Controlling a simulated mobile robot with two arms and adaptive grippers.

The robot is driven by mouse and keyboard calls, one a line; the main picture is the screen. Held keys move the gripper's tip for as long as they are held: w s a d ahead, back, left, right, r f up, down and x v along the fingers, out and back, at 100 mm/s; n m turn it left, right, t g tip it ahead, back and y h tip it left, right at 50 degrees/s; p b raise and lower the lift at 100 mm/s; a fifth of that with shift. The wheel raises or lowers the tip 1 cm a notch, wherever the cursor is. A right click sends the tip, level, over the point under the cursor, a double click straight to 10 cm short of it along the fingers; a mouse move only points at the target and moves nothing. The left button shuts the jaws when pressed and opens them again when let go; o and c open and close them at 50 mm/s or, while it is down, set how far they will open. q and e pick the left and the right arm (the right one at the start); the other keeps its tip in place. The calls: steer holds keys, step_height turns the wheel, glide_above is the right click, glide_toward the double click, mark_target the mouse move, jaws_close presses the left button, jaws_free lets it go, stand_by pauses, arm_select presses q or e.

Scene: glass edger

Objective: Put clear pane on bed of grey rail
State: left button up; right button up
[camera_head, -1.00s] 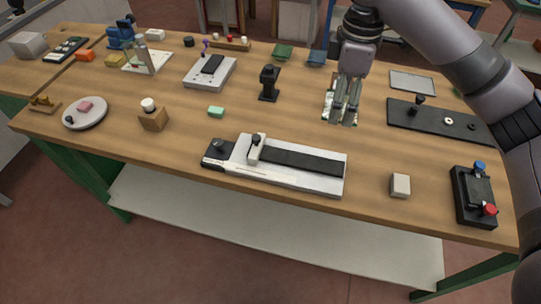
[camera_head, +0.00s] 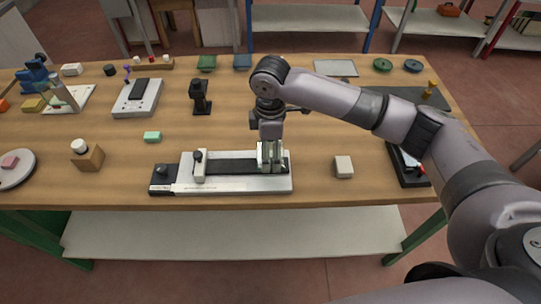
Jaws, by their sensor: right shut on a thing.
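The grey rail (camera_head: 235,186) lies near the front edge of the table, left of centre. It has a black bed strip (camera_head: 235,167) along its length and a pale block with a dark knob near its left end. My right gripper (camera_head: 271,163) points down at the right end of the bed. It is shut on the clear pane, which is barely visible between and around the fingers. I cannot tell whether the pane touches the bed. My left gripper is not in view.
A small white block (camera_head: 343,167) stands right of the rail, and a green block (camera_head: 152,137) sits behind its left end. A black stand (camera_head: 201,98) is farther back. Bare table lies between the rail and the black stand.

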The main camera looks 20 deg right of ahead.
mark_target(271, 154)
step_height(271, 154, down, 4)
steer(key=shift+r, duration=0.25)
steer(key=shift+f, duration=0.1)
steer(key=o, duration=1.2)
step_height(271, 154, up, 12)
steer(key=shift+r+b, duration=0.1)
steer(key=shift+b, duration=1)
